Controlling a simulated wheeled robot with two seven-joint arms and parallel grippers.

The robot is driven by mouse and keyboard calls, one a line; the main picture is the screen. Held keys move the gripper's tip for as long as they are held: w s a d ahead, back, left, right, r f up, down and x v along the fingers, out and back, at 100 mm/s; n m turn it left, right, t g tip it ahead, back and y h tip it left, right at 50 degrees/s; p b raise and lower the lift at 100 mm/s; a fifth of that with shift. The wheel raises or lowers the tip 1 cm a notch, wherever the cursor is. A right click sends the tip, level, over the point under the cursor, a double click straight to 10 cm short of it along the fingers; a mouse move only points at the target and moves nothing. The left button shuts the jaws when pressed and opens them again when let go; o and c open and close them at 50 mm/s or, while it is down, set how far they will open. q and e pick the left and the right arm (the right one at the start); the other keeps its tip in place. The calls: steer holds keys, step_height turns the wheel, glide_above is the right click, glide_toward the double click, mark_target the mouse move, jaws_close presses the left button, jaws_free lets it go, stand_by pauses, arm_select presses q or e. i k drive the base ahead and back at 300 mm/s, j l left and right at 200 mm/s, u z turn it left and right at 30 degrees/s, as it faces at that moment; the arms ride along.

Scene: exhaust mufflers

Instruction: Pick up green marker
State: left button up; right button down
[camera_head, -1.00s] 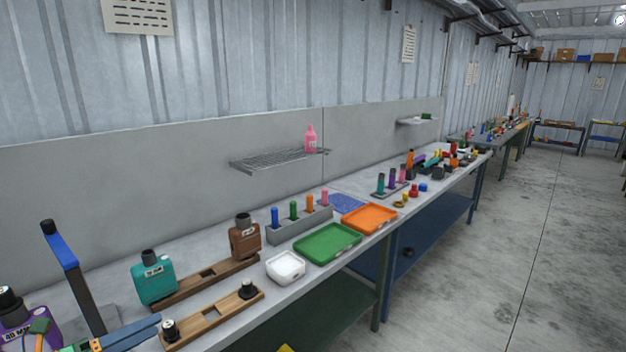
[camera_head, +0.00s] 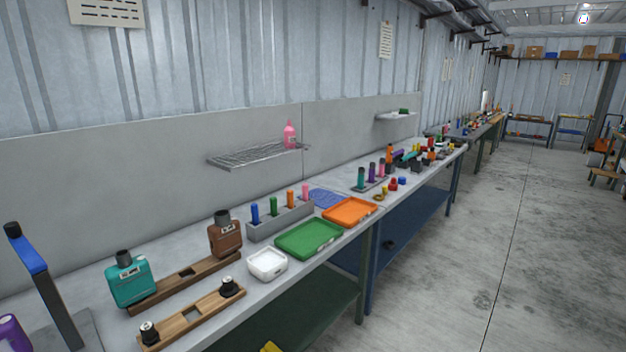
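The green marker (camera_head: 273,206) stands upright in a grey holder block (camera_head: 281,222) on the workbench. A blue marker (camera_head: 255,213) stands to its left in the same block. An orange marker (camera_head: 291,198) and a pink marker (camera_head: 305,192) stand to its right. Neither of my grippers shows in the head view.
A green tray (camera_head: 309,239), an orange tray (camera_head: 350,211) and a white bin (camera_head: 267,264) sit in front of the holder. A wire shelf (camera_head: 258,155) hangs above. Open floor lies right.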

mark_target(273, 202)
steer(key=u, duration=1.6)
steer(key=z, duration=1.3)
steer(key=i+l+u, duration=0.1)
steer(key=i+l, duration=0.2)
steer(key=i+l+u, duration=0.1)
steer(key=i+l, duration=0.2)
steer(key=i+l+u, duration=0.1)
steer(key=i+l, duration=0.2)
steer(key=i+l+u, duration=0.1)
steer(key=i+l, duration=0.2)
steer(key=i+l+u, duration=0.15)
steer(key=l, duration=0.35)
steer(key=i+l+u, duration=0.1)
steer(key=i+l, duration=0.25)
steer(key=i+l+u, duration=0.1)
steer(key=l, duration=0.4)
steer(key=i+l+u, duration=0.1)
steer(key=i+l, duration=0.2)
steer(key=l, duration=0.15)
